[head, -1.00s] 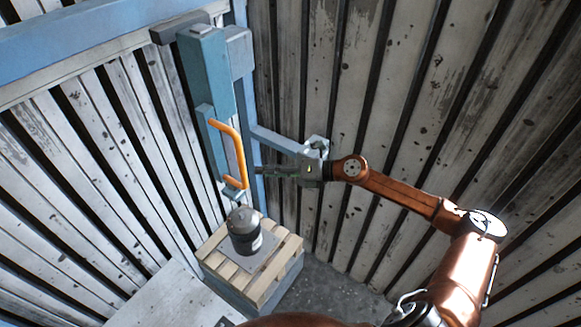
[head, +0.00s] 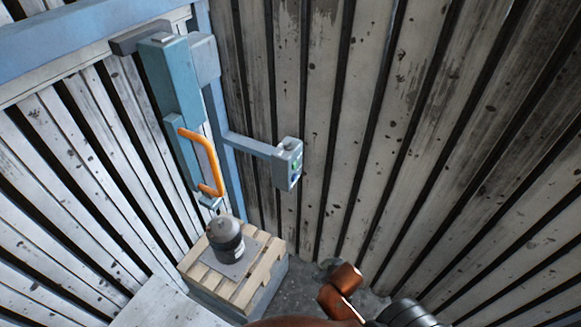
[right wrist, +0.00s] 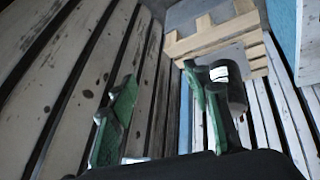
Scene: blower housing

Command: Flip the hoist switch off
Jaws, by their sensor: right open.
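The hoist switch box (head: 287,165) is a grey box on the end of a blue-grey bracket, in front of the slatted wall. In the head view only parts of my right arm show at the bottom, well below and apart from the switch box. The switch box does not show in the right wrist view. My left gripper is not in view.
A teal hoist column (head: 177,85) with an orange handle (head: 208,160) stands left of the box. Below it, a dark cylindrical motor (head: 225,240) sits on a wooden pallet (head: 262,275). Slatted walls close in both sides. The space around the box is clear.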

